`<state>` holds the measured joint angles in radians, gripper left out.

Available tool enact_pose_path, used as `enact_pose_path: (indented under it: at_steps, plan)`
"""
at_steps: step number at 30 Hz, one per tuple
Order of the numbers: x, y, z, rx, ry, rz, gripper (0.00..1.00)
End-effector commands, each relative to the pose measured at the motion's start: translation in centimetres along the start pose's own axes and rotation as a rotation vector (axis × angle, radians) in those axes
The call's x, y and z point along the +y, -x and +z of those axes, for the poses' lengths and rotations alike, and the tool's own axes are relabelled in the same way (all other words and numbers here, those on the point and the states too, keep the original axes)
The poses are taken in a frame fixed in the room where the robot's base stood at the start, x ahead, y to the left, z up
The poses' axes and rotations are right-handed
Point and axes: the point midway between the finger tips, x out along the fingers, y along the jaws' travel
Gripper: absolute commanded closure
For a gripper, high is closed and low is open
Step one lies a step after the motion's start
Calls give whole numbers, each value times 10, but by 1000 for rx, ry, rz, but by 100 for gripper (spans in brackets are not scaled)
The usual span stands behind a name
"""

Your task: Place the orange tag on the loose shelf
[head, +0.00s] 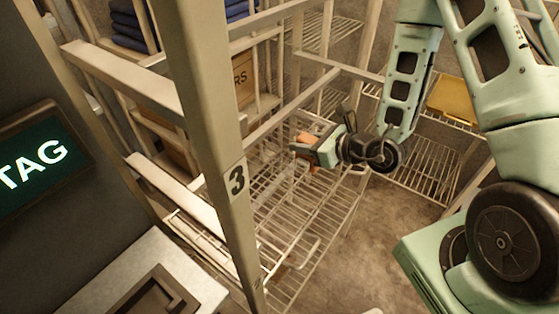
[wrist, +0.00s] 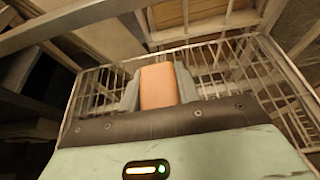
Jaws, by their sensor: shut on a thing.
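The orange tag (wrist: 158,86) is between the two fingers of my gripper (wrist: 158,90) in the wrist view, and the fingers are shut on it. In the head view the tag (head: 307,138) shows as a small orange patch at the tip of my gripper (head: 300,149). My gripper is over a wire shelf (head: 285,195) inside the rack, beyond the post marked 3. I cannot tell whether the tag touches the wires. I cannot tell which of the wire shelves is the loose one.
The rack post marked 3 (head: 237,180) stands left of my gripper, with beige rails around it. A TAG sign (head: 38,158) and a pale surface with a dark tray (head: 150,298) are at left. A yellow item (head: 452,101) lies on a right-hand wire shelf. Floor is clear at lower middle.

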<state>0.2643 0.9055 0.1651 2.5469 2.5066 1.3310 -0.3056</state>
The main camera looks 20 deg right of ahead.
Motion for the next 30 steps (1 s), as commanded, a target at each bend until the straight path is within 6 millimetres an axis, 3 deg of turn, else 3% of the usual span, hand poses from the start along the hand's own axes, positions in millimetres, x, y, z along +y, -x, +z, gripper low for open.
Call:
enact_pose_path:
  at_steps: [3, 11, 15, 30]
  plan:
    - [0, -17, 2, -5, 4, 0, 91]
    - [1, -64, 30, -3, 1, 2, 91]
    - [1, -74, 9, 4, -5, 1, 91]
    - [1, -94, -32, 0, -1, 1, 91]
